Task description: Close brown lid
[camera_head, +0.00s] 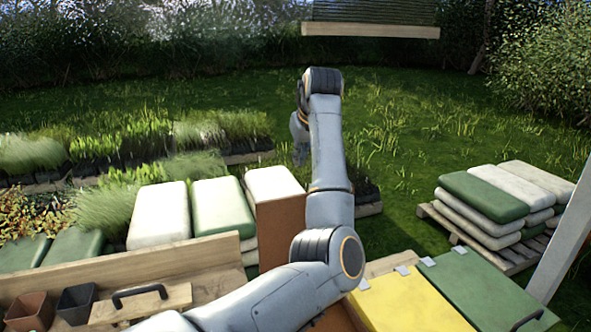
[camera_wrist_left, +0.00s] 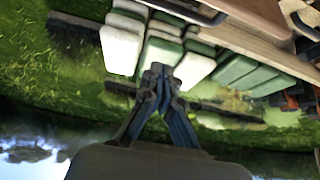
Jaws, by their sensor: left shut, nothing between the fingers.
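The brown lid (camera_head: 280,232) stands open and upright in the head view, left of the yellow lid (camera_head: 408,300). My left arm covers part of its right side. My left gripper (camera_head: 300,133) hangs beyond the lid over the grass, partly hidden by its own arm, apart from the lid. In the left wrist view the left gripper (camera_wrist_left: 157,72) is shut with its fingertips together and nothing between them. A brown surface shows at the top right of that view; I cannot tell if it is the lid. My right gripper is not in view.
A green lid (camera_head: 490,290) lies flat right of the yellow one. White and green sacks (camera_head: 160,215) lie behind the bench's wooden back board (camera_head: 120,272). More sacks (camera_head: 485,195) are stacked on a pallet at right. A handled wooden board (camera_head: 172,300) lies at lower left.

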